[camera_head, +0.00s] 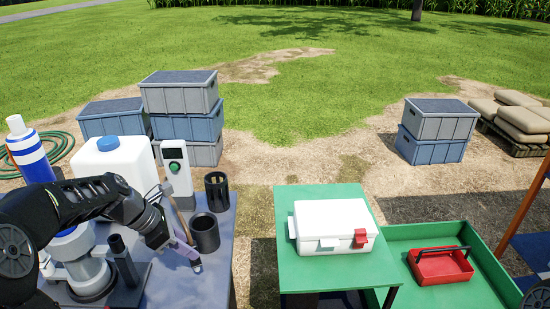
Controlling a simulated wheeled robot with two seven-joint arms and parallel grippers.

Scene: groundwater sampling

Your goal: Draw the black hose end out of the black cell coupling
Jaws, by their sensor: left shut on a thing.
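My left gripper (172,238) reaches in from the left over the grey-blue table. It is shut on a slim pale purple piece (187,249) with a dark band near its lower end, which slants down to the right above or against the table top. I cannot tell whether this is the hose end. A short black upright cylinder (122,257) stands on a dark base left of the gripper; it may be the black cell coupling. A thin tan line (179,217) runs behind the gripper. The black hose end cannot be clearly made out. My right gripper is not in view.
Two black cups (205,236) (217,191) stand close right of the gripper. A white meter with a green button (176,172) and a white jug (112,160) stand behind. A green table (292,270) holds a white case (333,226). A red tray (441,266) lies farther right.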

